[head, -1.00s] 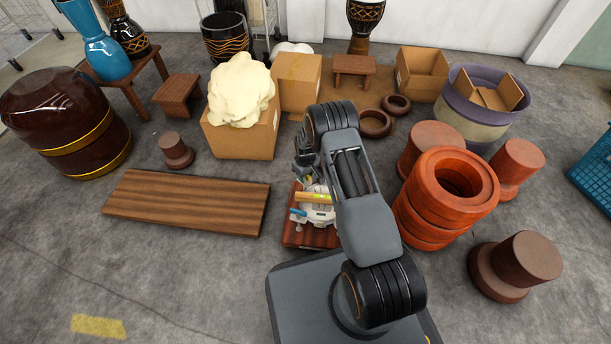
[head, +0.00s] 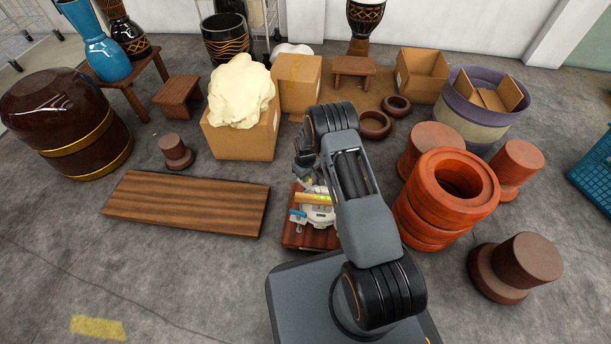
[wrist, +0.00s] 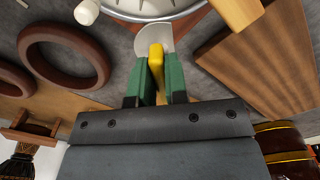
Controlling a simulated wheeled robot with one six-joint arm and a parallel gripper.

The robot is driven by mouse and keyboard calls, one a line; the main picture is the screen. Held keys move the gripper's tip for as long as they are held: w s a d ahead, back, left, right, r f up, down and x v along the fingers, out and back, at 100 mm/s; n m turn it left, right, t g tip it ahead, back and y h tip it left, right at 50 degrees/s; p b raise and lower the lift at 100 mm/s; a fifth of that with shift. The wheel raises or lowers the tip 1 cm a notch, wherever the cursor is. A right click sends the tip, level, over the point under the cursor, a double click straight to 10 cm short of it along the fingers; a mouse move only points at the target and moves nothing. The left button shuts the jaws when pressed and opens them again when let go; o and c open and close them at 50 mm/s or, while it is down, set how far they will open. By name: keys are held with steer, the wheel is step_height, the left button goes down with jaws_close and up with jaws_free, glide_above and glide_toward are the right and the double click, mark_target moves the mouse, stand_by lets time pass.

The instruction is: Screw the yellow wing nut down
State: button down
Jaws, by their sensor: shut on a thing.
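The yellow wing nut (wrist: 156,57) shows in the wrist view between the two green fingers of my gripper (wrist: 157,75), which is shut on it. Just beyond it is a pale grey, rounded piece (wrist: 140,38), next to the rim of a round white and metal object (wrist: 155,8). In the head view this white object (head: 318,208) sits on a reddish-brown wooden base, with a yellow bar (head: 313,198) and a blue part (head: 298,213) by it. My arm covers the right side of it, and the wing nut cannot be made out there.
A wooden board (head: 188,203) lies on the floor at left. Stacked orange rings (head: 435,205) stand close to the right of my arm. A cardboard box with a cream lump (head: 240,140) stands behind. The grey floor at front left is clear.

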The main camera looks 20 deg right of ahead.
mark_target(303, 183)
steer(key=shift+m, duration=0.3)
steer(key=m, duration=0.5)
steer(key=shift+a+m, duration=0.25)
steer(key=shift+m, duration=0.05)
steer(key=m, duration=0.5)
steer(key=shift+a+b, duration=0.25)
steer(key=shift+b, duration=0.1)
steer(key=shift+m, duration=0.5)
steer(key=c, duration=1.1)
jaws_free()
steer(key=shift+c, duration=0.2)
steer(key=shift+r, duration=0.1)
step_height(303, 183, up, 14)
steer(key=p, duration=0.5)
steer(key=shift+p, duration=0.3)
